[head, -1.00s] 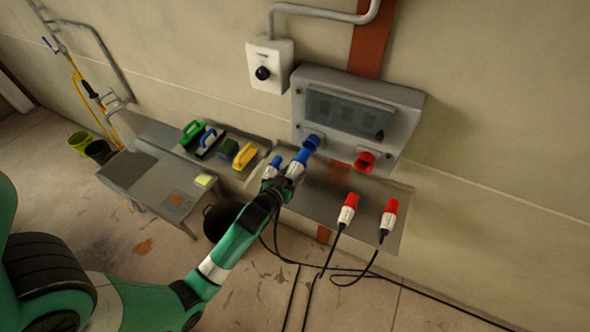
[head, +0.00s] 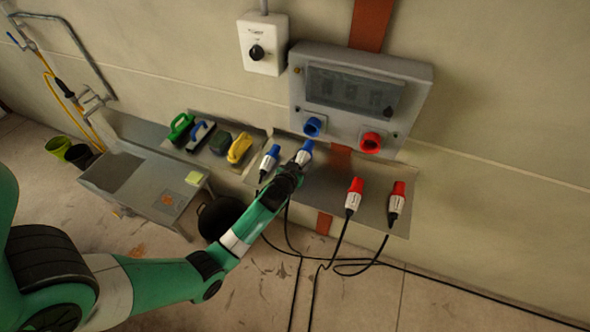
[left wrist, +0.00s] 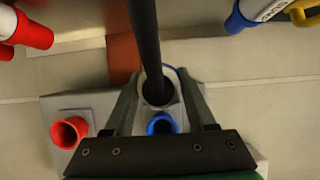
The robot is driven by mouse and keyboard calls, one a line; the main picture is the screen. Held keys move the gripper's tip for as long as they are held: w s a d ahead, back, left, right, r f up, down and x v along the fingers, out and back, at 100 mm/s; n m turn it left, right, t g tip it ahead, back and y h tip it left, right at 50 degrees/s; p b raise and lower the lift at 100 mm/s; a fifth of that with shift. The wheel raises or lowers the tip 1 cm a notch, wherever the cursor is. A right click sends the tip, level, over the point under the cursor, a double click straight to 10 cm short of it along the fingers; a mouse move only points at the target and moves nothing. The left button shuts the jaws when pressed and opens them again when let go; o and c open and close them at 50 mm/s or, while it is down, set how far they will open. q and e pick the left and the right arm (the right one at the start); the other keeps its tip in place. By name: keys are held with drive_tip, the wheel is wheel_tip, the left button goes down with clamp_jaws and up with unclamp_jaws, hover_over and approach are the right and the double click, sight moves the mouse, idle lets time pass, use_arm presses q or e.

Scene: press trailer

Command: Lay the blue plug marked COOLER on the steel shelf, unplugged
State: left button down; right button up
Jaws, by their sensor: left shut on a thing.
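My left gripper (head: 297,170) is shut on a blue-and-white plug (head: 304,152), over the steel shelf (head: 330,185). In the left wrist view the two fingers clasp its pale body (left wrist: 172,112), and its black cable runs up the picture. The held plug is apart from the blue socket (head: 313,126), which looks empty on the grey panel. A second blue plug (head: 269,158) lies on the shelf just left of the held one. I cannot read COOLER on either blue plug. Whether the held plug touches the shelf is unclear. My right gripper is out of view.
Two red plugs (head: 354,194) (head: 397,200) lie on the right of the shelf, cables hanging over its front edge. The red socket (head: 370,141) is empty. Brushes and a yellow-handled tool (head: 239,148) stand left. Bare shelf lies between the held plug and the red plugs.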

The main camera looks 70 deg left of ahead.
use_arm(q)
drive_tip(key=shift+w+d, duration=0.1)
drive_tip(key=shift+d, duration=0.05)
drive_tip(key=shift+f, duration=0.3)
wheel_tip(320, 180, down, 9)
drive_tip(key=b, duration=0.8)
drive_tip(key=shift+r+b, duration=0.15)
drive_tip(key=shift+b, duration=0.15)
drive_tip(key=shift+c, duration=0.7)
unclamp_jaws()
